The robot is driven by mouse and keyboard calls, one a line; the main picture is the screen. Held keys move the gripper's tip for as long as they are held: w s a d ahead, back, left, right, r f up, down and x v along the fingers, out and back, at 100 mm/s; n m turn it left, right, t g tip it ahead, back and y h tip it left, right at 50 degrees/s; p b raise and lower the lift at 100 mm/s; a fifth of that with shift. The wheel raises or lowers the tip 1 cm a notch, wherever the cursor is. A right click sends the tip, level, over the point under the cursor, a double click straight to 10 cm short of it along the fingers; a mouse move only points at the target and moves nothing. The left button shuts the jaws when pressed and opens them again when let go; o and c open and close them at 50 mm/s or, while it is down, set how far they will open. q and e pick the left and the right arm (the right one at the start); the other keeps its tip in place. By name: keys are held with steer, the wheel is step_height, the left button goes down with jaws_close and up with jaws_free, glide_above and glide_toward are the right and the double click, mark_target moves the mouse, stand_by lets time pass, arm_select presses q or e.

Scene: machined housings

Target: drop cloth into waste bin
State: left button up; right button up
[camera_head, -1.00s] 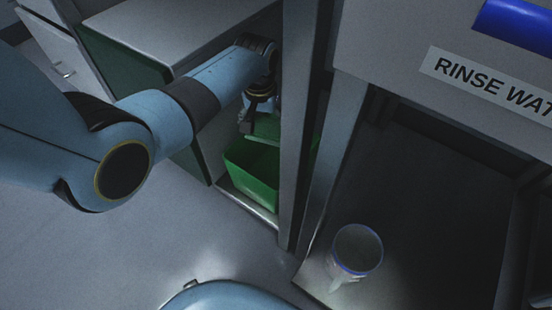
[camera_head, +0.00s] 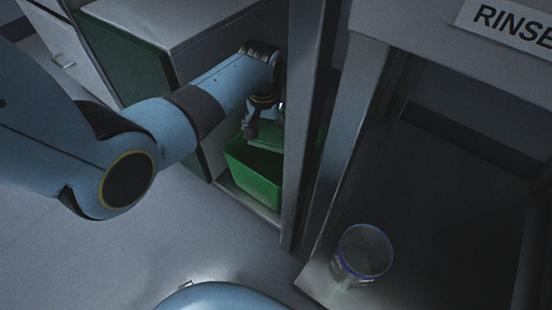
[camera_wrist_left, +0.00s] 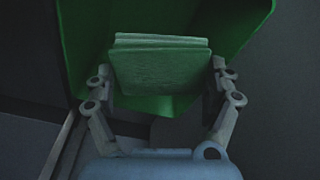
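The green waste bin (camera_head: 254,174) stands on a low shelf inside the bench, left of a grey upright; the wrist view shows its open top and inner walls (camera_wrist_left: 85,40). The cloth (camera_wrist_left: 160,68) is a folded, pale green, layered pad. My left gripper (camera_wrist_left: 160,88) has one finger against each side of the cloth and holds it over the bin's opening. In the head view the left gripper (camera_head: 262,132) is partly shaded and hangs above the bin. My right gripper is not in view.
A grey upright post (camera_head: 307,130) stands close to the right of the bin. A cabinet (camera_head: 170,30) with a green side is to the left. A clear blue-rimmed container (camera_head: 364,252) stands at lower right, below a sign reading "RINSE" (camera_head: 512,22).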

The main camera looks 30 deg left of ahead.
arm_select(q)
steer(key=shift+o, duration=0.9)
step_height(320, 180, up, 12)
steer(key=s, duration=0.1)
steer(key=shift+s, duration=0.25)
steer(key=shift+d, duration=0.1)
